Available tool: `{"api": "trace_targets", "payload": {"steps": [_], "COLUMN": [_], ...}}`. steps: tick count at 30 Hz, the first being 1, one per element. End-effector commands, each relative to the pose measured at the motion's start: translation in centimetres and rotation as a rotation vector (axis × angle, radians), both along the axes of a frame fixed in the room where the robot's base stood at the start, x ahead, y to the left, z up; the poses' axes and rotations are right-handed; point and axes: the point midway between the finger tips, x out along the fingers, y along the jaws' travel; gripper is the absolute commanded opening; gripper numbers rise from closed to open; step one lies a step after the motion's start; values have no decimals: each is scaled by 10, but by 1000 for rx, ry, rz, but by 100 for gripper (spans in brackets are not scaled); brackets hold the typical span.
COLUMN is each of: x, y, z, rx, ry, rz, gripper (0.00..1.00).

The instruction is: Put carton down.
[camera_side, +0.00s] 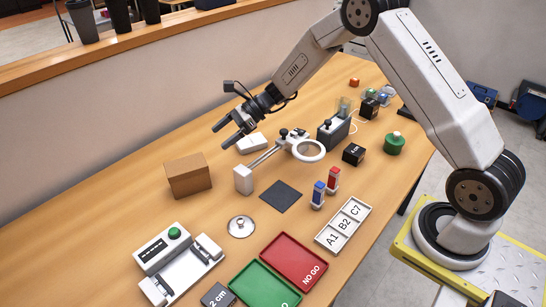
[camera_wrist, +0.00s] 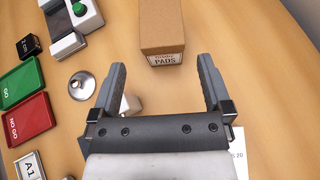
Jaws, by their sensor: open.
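The carton (camera_side: 188,176) is a brown cardboard box that rests on the wooden table, left of my gripper in the side view. In the wrist view the carton (camera_wrist: 162,28) is at the top middle, with a label reading PADS on its near face. My gripper (camera_side: 228,135) is open and empty, raised above the table. In the wrist view the two fingers of my gripper (camera_wrist: 162,85) are spread wide, with bare table between their tips. The carton lies beyond the fingertips, apart from them.
A magnifier on an arm (camera_side: 308,150) stands right of the carton. A dark square mat (camera_side: 281,196), a green tray (camera_side: 262,285), a red tray (camera_side: 294,262) and a white device with a green button (camera_side: 178,260) lie nearer the front. Table around the carton is clear.

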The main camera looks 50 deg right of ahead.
Motion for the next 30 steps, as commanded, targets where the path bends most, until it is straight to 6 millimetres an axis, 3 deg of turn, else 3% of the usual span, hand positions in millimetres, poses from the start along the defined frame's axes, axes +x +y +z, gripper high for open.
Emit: {"api": "trace_targets", "payload": {"steps": [8, 14, 20, 30], "x": [-4, -30, -82, -176], "y": [1, 5, 4, -20], "z": [0, 1, 3, 11], "rx": [-22, -157, -408, -850], "ry": [-5, -43, -137, -391], "rz": [16, 123, 354, 883], "gripper": [100, 100, 100, 100]}}
